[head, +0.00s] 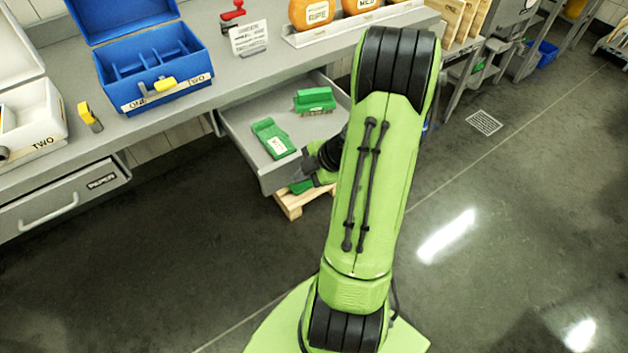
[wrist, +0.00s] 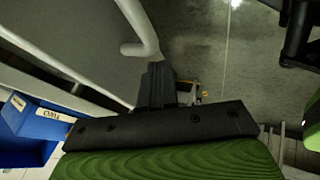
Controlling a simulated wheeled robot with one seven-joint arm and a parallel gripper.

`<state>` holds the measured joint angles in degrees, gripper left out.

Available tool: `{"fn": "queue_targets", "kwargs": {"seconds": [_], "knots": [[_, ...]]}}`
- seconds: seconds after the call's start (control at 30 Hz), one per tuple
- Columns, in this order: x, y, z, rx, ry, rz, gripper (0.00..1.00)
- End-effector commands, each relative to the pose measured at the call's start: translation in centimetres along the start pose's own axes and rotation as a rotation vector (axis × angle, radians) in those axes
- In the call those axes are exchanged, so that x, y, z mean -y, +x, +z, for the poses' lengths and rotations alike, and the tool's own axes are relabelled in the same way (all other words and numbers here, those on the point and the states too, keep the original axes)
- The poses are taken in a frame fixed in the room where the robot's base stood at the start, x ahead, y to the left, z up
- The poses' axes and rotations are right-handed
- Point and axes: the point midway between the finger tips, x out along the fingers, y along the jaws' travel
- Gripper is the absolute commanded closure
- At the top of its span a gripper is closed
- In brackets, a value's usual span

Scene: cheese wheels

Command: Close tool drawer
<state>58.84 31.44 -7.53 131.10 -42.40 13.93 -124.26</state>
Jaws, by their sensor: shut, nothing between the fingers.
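A grey drawer (head: 238,128) under the bench is pulled out, with its inside in view. No label shows on it, so I cannot read whether it is the tool drawer. A green tool with a white tag (head: 273,140) and a green block-like item (head: 315,100) lie in it. My gripper (head: 312,172) is at the drawer's front right, partly hidden by my arm. In the wrist view my gripper (wrist: 156,84) is shut and empty, close beside a pale bar handle (wrist: 140,30) on a grey panel (wrist: 75,35). I cannot tell whether they touch.
A shut drawer labelled PAPER (head: 62,200) is at the left. The bench top holds a blue toolbox (head: 150,70), a white box (head: 35,120) and orange cheese wheels (head: 312,12). A low wooden pallet (head: 290,203) lies under the drawer.

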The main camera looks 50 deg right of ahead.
Motion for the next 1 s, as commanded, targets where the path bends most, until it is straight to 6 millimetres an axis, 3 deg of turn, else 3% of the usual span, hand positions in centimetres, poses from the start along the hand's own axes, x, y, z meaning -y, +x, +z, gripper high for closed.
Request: {"fn": "queue_targets", "kwargs": {"seconds": [0.67, 0.87, 1.0], "knots": [[-1.9, 1.1, -0.1, -0.002, -0.001, -0.001, 1.00], [-5.1, 2.9, -0.1, -0.003, -0.005, 0.000, 1.00], [-8.3, 4.6, -0.1, -0.003, -0.006, 0.001, 1.00]]}}
